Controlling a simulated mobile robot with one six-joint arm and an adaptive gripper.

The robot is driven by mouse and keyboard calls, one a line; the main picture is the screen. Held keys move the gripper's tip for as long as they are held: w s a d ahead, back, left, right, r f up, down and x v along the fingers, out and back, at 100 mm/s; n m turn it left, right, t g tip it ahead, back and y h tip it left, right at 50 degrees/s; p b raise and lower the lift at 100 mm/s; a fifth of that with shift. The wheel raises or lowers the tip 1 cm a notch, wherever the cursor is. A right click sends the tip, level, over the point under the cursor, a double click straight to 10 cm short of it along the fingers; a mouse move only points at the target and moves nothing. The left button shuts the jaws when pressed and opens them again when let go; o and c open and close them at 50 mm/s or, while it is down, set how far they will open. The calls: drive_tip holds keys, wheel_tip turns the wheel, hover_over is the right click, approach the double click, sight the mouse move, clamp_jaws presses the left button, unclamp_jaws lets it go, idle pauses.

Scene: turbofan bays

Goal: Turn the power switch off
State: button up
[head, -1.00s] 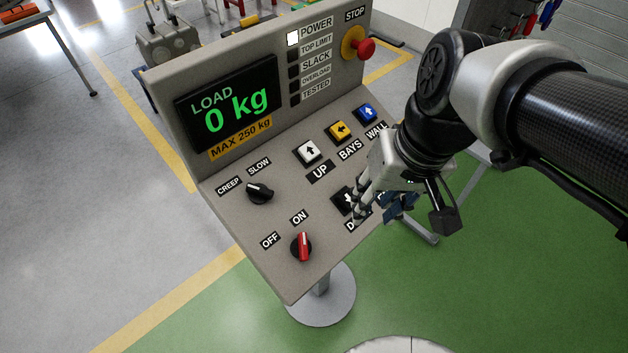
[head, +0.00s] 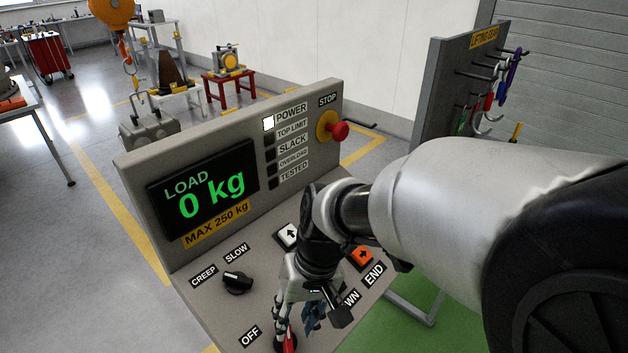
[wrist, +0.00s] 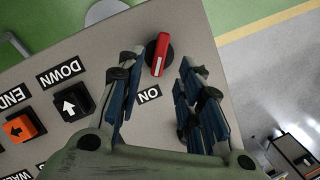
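The power switch is a red rotary knob (wrist: 158,55) on the grey control panel (wrist: 195,25). In the wrist view it lies between my fingertips, near the ON label (wrist: 148,94). My gripper (wrist: 161,68) is open, with one finger on each side of the knob; I cannot tell whether either touches it. In the head view my gripper (head: 294,325) is over the lower panel and partly hides the red knob (head: 289,342). The OFF label (head: 250,336) shows left of it, while ON is hidden. The POWER lamp (head: 268,124) is lit white.
The panel also bears a black CREEP/SLOW knob (head: 237,283), a white button (head: 289,235), an orange button (head: 362,256) and a red STOP button (head: 339,131). The display (head: 204,188) reads 0 kg. A tool rack (head: 450,90) stands behind at right.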

sight(289, 338)
drive_tip(key=b+x, duration=0.2)
drive_tip(key=x, duration=0.4)
drive_tip(key=shift+a+f, duration=0.1)
drive_tip(key=shift+f, duration=0.1)
clamp_jaws()
